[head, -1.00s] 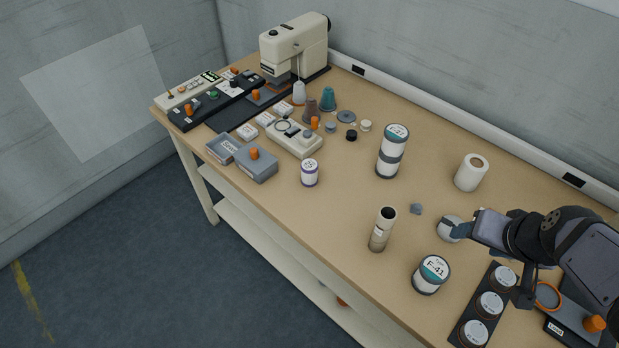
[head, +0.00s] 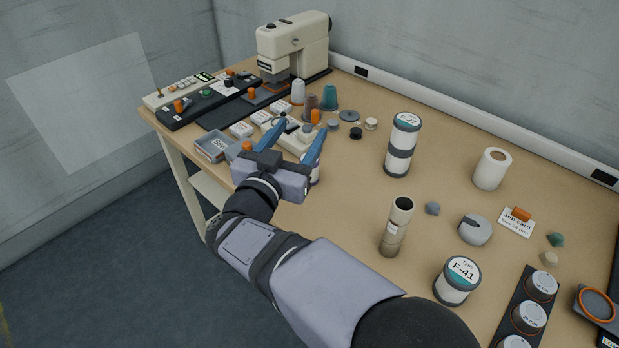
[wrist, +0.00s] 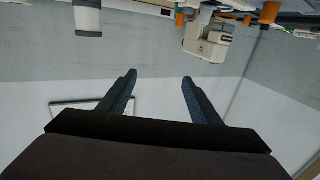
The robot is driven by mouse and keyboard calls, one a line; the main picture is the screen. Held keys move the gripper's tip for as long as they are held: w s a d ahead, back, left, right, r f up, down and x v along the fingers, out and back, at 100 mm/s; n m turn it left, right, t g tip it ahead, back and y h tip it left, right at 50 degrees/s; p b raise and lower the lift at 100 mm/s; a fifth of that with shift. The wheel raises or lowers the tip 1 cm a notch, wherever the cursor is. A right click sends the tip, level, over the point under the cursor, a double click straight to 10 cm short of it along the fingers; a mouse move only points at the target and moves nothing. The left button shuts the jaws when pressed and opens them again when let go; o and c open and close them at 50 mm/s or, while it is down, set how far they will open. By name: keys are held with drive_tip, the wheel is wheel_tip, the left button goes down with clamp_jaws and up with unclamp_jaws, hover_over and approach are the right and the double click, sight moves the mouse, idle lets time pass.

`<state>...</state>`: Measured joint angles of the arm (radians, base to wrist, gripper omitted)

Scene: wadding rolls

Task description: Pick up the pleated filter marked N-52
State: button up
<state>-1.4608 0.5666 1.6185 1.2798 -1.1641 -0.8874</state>
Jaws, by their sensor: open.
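I can read no N-52 mark in either view, so I cannot tell which piece is the filter. A white cylinder with grey bands (head: 455,281) reads F-41. A taller banded cylinder (head: 401,150) has a teal-edged top label that I cannot read surely. A plain white roll (head: 491,169) stands at the right. My gripper (head: 300,126) is open, its blue fingers spread and empty above the left part of the bench. In the wrist view the gripper (wrist: 160,78) also shows nothing between its fingers.
A sewing machine (head: 295,47) stands at the back left, near a control panel (head: 212,100) and small boxes. A beige tube (head: 397,228) stands mid-bench. A black holder with round pieces (head: 530,316), a grey tape-like puck (head: 474,230) and a job card (head: 516,221) are at the right.

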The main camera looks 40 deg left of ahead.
drive_tip(key=f, duration=0.5)
drive_tip(key=s+f, duration=0.1)
drive_tip(key=f, duration=0.8)
drive_tip(key=shift+s+f, duration=0.35)
drive_tip(key=shift+r+p+x, duration=0.15)
drive_tip(key=shift+p+x, duration=0.1)
drive_tip(key=shift+x, duration=1.6)
drive_tip(key=shift+r+p+x, duration=0.2)
drive_tip(key=shift+p+x, duration=0.05)
drive_tip(key=shift+x, duration=1.6)
drive_tip(key=c, duration=1.1)
drive_tip(key=shift+r, duration=0.1)
wheel_tip(320, 180, up, 10)
